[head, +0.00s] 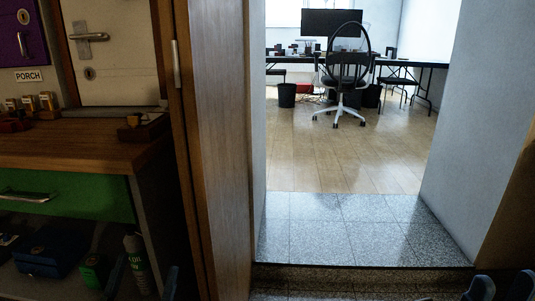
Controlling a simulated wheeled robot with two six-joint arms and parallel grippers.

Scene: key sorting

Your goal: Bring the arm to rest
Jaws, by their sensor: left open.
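My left gripper (144,285) is at the bottom edge, left of centre, in front of the lower shelf of the workbench. Only its fingertips show, dark and apart; it is open, and I see nothing held between them. Of my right gripper (501,287), two dark blue-grey parts show at the bottom right corner with a gap between them. The frame cuts it off, so its jaw state is unclear. Both sit low in the view, and the rest of both arms is out of view.
A wooden workbench (70,150) with a green drawer (70,196) stands at left. Small keyed blocks (30,105) lie on it below a "PORCH" label (28,76). A wooden door frame (222,150) edges an open doorway. Beyond are clear floor, a chair (347,75) and desks.

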